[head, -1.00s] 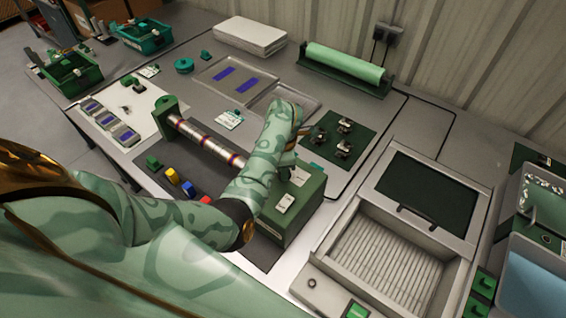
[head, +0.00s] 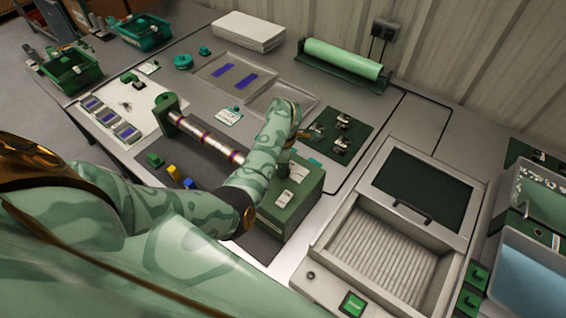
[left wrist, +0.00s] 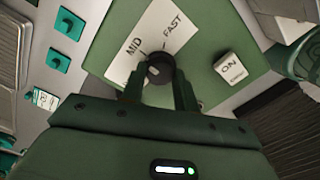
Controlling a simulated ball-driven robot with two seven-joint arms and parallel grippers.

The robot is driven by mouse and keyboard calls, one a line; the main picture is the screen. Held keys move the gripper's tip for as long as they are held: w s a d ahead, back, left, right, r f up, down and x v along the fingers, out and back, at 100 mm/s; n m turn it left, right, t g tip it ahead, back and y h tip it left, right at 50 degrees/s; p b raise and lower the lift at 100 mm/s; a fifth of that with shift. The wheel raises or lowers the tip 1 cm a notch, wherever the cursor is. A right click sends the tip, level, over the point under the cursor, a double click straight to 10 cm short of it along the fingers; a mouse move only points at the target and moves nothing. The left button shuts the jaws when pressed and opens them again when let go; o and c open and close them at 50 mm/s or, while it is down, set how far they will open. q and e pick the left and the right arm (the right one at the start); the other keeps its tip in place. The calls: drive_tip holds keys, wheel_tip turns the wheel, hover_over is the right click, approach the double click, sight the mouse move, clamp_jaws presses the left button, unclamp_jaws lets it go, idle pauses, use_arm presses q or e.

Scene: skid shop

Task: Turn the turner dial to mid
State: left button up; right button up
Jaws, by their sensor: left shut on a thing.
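The turner is a green box (head: 304,187) with a banded roller (head: 210,138) running to its left. In the left wrist view its black dial (left wrist: 159,68) sits by a white label with MID (left wrist: 133,73) and FAST (left wrist: 174,27). My left gripper (left wrist: 158,84) is shut on the dial, one finger on each side. A pale mark shows on the dial's near side, but I cannot tell exactly which setting it points to. In the head view my left gripper (head: 285,163) is over the box and largely hides the dial. My right gripper is not in view.
A white ON switch (left wrist: 229,68) is on the same box, right of the dial. A green mat (head: 338,137) with small metal parts lies behind the box. A lidded grey machine (head: 405,220) stands to the right. Blue and yellow blocks (head: 173,171) lie left of my forearm.

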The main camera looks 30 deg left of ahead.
use_arm(q)
drive_tip(key=o, duration=1)
drive_tip(key=shift+c, duration=0.2)
wheel_tip(320, 180, up, 16)
drive_tip(key=p, duration=0.6)
drive_tip(key=shift+w+r, duration=0.15)
drive_tip(key=shift+w, duration=0.1)
